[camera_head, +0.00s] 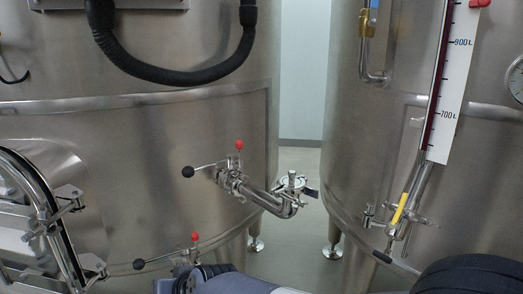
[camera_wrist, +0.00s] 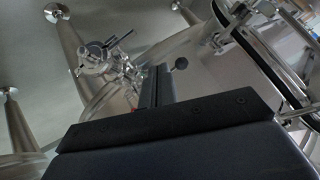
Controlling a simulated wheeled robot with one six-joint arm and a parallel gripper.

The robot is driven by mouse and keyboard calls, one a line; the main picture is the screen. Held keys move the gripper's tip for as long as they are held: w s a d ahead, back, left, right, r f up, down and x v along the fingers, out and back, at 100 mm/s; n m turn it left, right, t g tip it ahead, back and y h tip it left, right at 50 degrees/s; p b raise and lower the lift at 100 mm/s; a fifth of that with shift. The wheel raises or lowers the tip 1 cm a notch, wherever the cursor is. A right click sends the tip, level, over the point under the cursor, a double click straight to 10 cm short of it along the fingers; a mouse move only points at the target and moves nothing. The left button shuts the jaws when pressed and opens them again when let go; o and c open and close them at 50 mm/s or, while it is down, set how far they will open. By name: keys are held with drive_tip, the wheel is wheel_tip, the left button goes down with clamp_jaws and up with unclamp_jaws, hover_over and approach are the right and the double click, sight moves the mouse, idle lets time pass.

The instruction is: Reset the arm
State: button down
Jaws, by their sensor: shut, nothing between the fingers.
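My gripper (camera_wrist: 157,80) shows in the middle of the wrist view as two dark fingers, closed together with nothing held. The fingers point toward the underside of a steel vat, its legs and its fittings. I cannot judge the exact gap to the vat. In the head view, dark and grey parts of my arm show along the bottom edge, low in front of the left steel vat (camera_head: 120,125). The fingertips cannot be made out clearly there.
A valve with a black-knobbed lever (camera_head: 188,171) and a bent pipe (camera_head: 268,202) juts from the left vat. A lower lever knob (camera_head: 139,264) is close to my arm. The right vat (camera_head: 350,150) carries a scale (camera_head: 452,85) and yellow-handled valve (camera_head: 400,208). A narrow floor gap separates the vats.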

drive_tip(key=w+a+f+b, duration=0.2)
drive_tip(key=w+f+b, duration=0.1)
drive_tip(key=f+b, duration=0.5)
drive_tip(key=r+p, duration=0.1)
drive_tip(key=w+d+r+p, duration=0.2)
drive_tip(key=r, duration=0.1)
drive_tip(key=shift+d+p, duration=0.2)
drive_tip(key=shift+p, duration=0.1)
drive_tip(key=w+d+r+m+g+y+b, duration=0.1)
drive_tip(key=w+d+r+m+y+b, duration=0.2)
drive_tip(key=d+m+y+b, duration=0.1)
drive_tip(key=shift+w+d+r+g+y+b, duration=0.35)
drive_tip(key=shift+d+y+b, duration=0.5)
drive_tip(key=shift+d+y, duration=0.3)
drive_tip(key=shift+d, duration=0.1)
